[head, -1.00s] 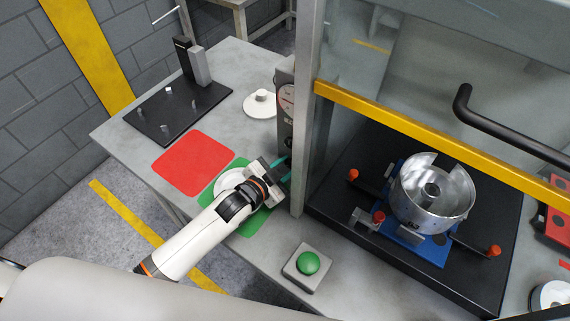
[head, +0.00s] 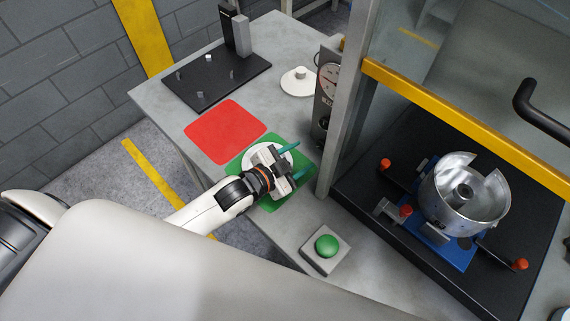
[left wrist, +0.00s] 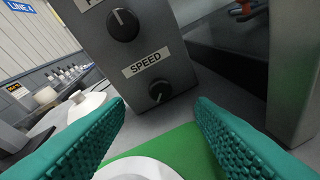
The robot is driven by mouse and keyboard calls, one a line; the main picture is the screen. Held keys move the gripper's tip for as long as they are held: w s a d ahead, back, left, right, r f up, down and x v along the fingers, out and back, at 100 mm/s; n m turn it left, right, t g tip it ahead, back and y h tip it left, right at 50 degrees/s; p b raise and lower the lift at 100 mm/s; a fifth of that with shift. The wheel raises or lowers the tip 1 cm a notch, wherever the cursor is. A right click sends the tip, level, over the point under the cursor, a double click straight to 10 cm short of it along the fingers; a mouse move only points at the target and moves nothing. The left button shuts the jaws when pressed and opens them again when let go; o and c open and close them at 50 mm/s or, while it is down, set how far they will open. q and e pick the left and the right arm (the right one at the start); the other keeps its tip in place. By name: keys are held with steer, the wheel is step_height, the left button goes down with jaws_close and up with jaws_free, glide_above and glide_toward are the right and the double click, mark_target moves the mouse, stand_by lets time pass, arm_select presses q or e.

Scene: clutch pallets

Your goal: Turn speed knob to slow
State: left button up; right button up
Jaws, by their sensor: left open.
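The speed knob (left wrist: 159,91) is a round black dial with a white pointer line, under a SPEED label (left wrist: 147,63) on the grey control panel (left wrist: 172,38). The panel (head: 326,95) shows edge-on in the head view, beside the metal post. My left gripper (head: 292,160) is open, above the green mat and short of the panel. In the left wrist view its two teal fingers (left wrist: 160,125) stand apart, with the speed knob between and beyond them, not touched. The knob's slow and fast marks cannot be read. My right gripper is not in view.
A second black knob (left wrist: 123,25) sits above the SPEED label. A white disc lies on the green mat (head: 283,203), next to a red mat (head: 226,131). A green button (head: 326,245) is near the front edge. A metal post (head: 349,110) stands right of the panel.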

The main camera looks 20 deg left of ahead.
arm_select(q)
steer(key=v, duration=0.4)
steer(key=shift+s+a+f, duration=0.1)
steer(key=shift+s, duration=0.1)
steer(key=shift+s+a+r, duration=0.15)
steer(key=shift+s+r, duration=0.1)
steer(key=shift+s, duration=0.05)
